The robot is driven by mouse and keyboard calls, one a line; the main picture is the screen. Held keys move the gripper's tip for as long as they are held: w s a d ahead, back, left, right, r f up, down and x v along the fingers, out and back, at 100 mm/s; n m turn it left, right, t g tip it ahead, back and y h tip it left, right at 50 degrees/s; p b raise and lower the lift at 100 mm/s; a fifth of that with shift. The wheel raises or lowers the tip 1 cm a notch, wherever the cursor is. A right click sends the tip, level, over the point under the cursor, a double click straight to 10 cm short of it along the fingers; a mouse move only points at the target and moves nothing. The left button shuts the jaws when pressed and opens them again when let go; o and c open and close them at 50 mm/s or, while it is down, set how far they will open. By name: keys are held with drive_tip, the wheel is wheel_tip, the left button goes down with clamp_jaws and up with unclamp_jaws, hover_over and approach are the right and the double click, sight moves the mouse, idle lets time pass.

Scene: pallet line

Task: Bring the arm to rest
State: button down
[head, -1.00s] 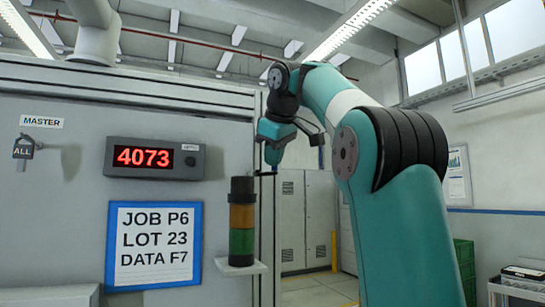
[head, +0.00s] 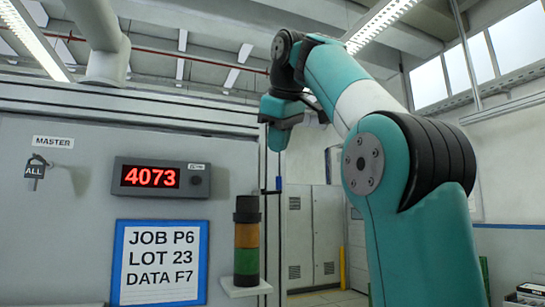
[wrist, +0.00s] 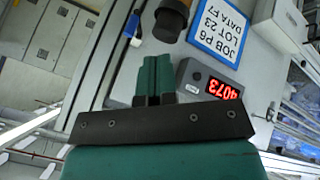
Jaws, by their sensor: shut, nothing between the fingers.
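My arm (head: 365,105) is raised and bent in the head view, with its wrist (head: 282,112) hanging at the top right of the grey panel, above the stack light. In the wrist view my gripper (wrist: 154,62) is shut, its two teal fingers together with nothing between them. The fingers point toward the panel face and appear apart from it.
A stack light (head: 246,240) stands on a small shelf. Grey cabinets (head: 300,235) stand behind.

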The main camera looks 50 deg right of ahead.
drive_tip(key=w+a+f+n+g+y+b, duration=0.1)
drive_tip(key=w+a+f+y+b, duration=0.15)
drive_tip(key=a+f, duration=0.55)
drive_tip(key=w+a+f+n+y+b, duration=0.1)
drive_tip(key=a+f+n+b, duration=0.2)
drive_tip(key=f, duration=0.9)
drive_tip(key=w+a+f+g+y+b, duration=0.1)
drive_tip(key=w+a+f+y+b, duration=0.15)
drive_tip(key=a+f, duration=0.6)
drive_tip(key=s+a+f+g+y+b, duration=0.1)
drive_tip(key=s+a+f+b, duration=0.1)
drive_tip(key=s+f, duration=0.4)
drive_tip(key=s+a+f+g+b, duration=0.1)
drive_tip(key=s+a+f, duration=0.4)
drive_tip(key=f, duration=0.7)
drive_tip(key=s+a+f+n+g+y+b, duration=0.1)
drive_tip(key=s+a+f, duration=0.3)
drive_tip(key=f, duration=0.6)
drive_tip(key=s+g+b, duration=0.1)
drive_tip(key=s, duration=0.1)
drive_tip(key=shift+s+y+b, duration=0.3)
drive_tip(key=shift+s, duration=0.1)
